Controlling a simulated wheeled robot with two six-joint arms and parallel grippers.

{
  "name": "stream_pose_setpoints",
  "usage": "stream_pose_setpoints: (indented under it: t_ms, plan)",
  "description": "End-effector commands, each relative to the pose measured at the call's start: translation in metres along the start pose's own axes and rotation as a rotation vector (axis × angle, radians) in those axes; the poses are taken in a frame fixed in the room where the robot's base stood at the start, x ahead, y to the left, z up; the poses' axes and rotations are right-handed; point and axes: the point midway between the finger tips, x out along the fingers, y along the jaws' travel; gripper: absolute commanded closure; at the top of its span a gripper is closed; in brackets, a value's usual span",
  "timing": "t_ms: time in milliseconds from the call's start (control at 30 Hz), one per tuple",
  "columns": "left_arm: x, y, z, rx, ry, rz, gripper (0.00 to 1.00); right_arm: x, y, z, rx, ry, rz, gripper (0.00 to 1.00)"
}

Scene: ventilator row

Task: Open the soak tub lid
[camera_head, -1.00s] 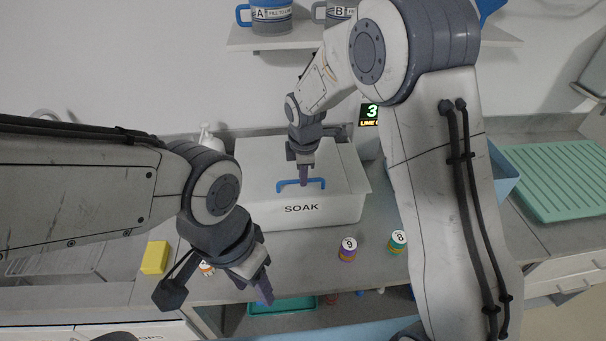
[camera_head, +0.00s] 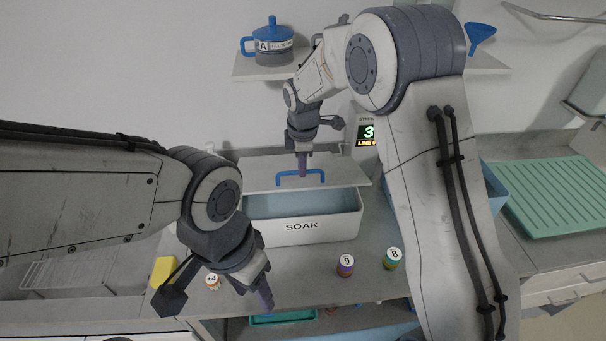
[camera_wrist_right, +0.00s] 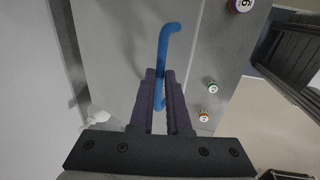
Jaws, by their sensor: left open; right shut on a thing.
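The soak tub (camera_head: 303,228) is a white box marked SOAK on the counter. Its grey-white lid (camera_head: 252,179) is tilted up at the front, and the light blue inside shows through the gap. The lid has a blue handle (camera_head: 318,178), also in the right wrist view (camera_wrist_right: 169,40). My right gripper (camera_head: 302,176) is shut on this handle; its two dark fingers (camera_wrist_right: 160,100) lie either side of the bar. My left gripper (camera_head: 266,300) is open and empty, in front of the tub at the lower left, apart from it.
Jars marked 9 (camera_head: 345,266) and 8 (camera_head: 392,259) stand right of the tub's front. A jar (camera_head: 212,282) and a yellow block (camera_head: 163,271) are at the left.

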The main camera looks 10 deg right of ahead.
Motion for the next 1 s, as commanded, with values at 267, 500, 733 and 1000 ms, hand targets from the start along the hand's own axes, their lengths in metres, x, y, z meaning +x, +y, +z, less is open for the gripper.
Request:
stream_pose_setpoints:
  t_ms: [267,500,733,1000]
  plan:
    - [-0.035,0.003,-0.002,-0.002,0.0,0.0,0.5,-0.034,0.045,0.002,0.001,0.003,0.028,1.0]
    - [-0.046,0.003,-0.003,-0.004,0.0,0.0,0.5,-0.041,0.062,0.002,0.0,0.002,0.024,1.0]
    - [-0.047,0.003,-0.003,-0.005,0.0,0.0,0.5,-0.042,0.065,0.001,0.0,0.002,0.023,1.0]
    - [-0.047,0.003,-0.003,-0.004,0.0,0.0,0.5,-0.041,0.065,0.001,0.0,0.002,0.021,1.0]
